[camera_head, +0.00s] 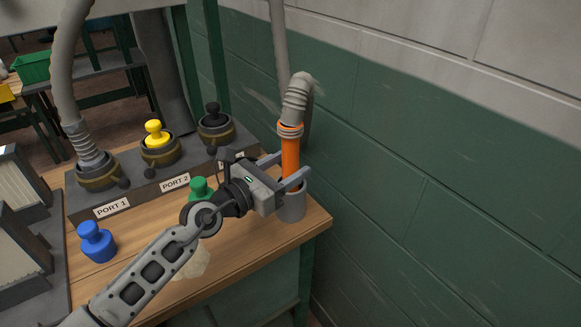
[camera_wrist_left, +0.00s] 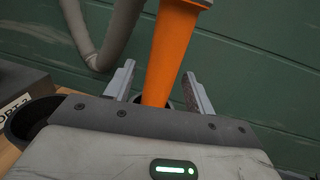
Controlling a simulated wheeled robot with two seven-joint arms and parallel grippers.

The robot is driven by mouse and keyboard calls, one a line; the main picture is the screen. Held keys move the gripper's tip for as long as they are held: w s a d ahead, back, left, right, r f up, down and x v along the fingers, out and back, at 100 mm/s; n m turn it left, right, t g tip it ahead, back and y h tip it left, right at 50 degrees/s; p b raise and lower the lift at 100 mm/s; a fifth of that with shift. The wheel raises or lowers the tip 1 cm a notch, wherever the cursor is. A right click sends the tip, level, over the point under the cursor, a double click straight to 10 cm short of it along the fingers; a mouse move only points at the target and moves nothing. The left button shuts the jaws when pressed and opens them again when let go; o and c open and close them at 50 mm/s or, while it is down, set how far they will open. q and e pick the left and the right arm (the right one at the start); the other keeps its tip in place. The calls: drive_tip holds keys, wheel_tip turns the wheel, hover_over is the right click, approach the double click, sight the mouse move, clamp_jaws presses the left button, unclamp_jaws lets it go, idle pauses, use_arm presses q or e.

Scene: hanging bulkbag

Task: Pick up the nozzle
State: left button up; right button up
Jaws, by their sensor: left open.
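The orange nozzle (camera_head: 290,158), on the end of a grey ribbed hose (camera_head: 297,97), stands upright with its lower end in a grey cylindrical holder (camera_head: 292,207) at the table's right corner. My left gripper (camera_head: 294,174) is open, its two fingers on either side of the nozzle just above the holder. In the left wrist view the nozzle (camera_wrist_left: 172,50) passes between the open fingers (camera_wrist_left: 160,88), with a gap visible at each side. The nozzle's lower tip is hidden. My right gripper is not in view.
A grey port block (camera_head: 175,184) stands behind my arm, with a hose in port 1 and yellow (camera_head: 156,133) and black (camera_head: 213,114) plugs. Blue (camera_head: 96,241) and green (camera_head: 200,188) plugs stand on the wooden table (camera_head: 240,245). A green wall (camera_head: 430,200) is close on the right.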

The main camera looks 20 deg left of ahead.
use_arm(q)
drive_tip(key=shift+w+d, duration=0.3)
drive_tip(key=shift+w, duration=0.2)
drive_tip(key=c, duration=1.1)
